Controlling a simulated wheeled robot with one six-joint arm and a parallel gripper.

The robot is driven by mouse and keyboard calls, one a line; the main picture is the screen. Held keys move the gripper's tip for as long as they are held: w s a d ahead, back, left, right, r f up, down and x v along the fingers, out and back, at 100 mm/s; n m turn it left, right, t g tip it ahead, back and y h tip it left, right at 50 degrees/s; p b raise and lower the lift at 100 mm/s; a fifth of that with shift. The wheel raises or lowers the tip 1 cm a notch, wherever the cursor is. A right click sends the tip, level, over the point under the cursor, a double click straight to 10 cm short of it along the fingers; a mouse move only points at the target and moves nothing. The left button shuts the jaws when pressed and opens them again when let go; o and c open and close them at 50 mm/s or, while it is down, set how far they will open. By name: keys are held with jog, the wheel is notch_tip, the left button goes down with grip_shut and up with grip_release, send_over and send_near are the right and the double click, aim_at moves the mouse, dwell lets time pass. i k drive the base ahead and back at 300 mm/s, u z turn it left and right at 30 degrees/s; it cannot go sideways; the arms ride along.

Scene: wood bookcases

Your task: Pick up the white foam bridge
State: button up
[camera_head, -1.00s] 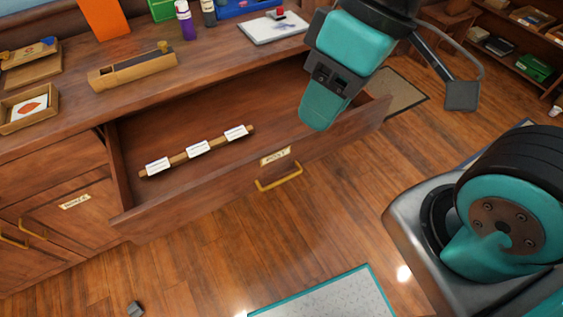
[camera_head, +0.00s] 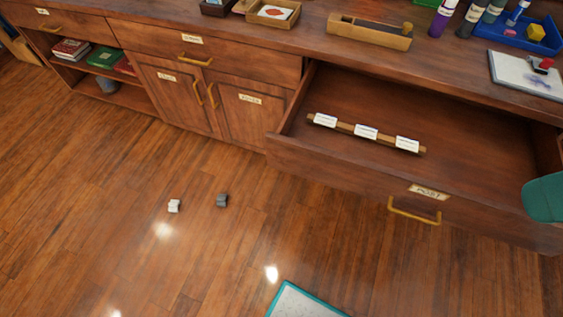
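A small white block (camera_head: 174,206), which looks like the white foam bridge, lies on the wooden floor left of the middle. It is small in the picture, and its finer shape is hard to tell. Only a rounded teal part of my arm shows at the right edge, in front of the open drawer, far from the white block. No gripper fingers can be made out.
A similar grey block (camera_head: 221,200) lies just right of the white one. An open drawer (camera_head: 470,178) juts out at right, with a labelled wooden strip (camera_head: 345,127) inside. The floor around the blocks is clear.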

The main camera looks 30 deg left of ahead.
aim_at(174, 204)
jog(key=u, duration=2.15)
jog(key=k, duration=0.35)
jog(key=u, duration=0.15)
jog(key=i, duration=0.45)
jog(key=u, duration=1)
jog(key=i, duration=2.35)
jog(key=z, duration=2.8)
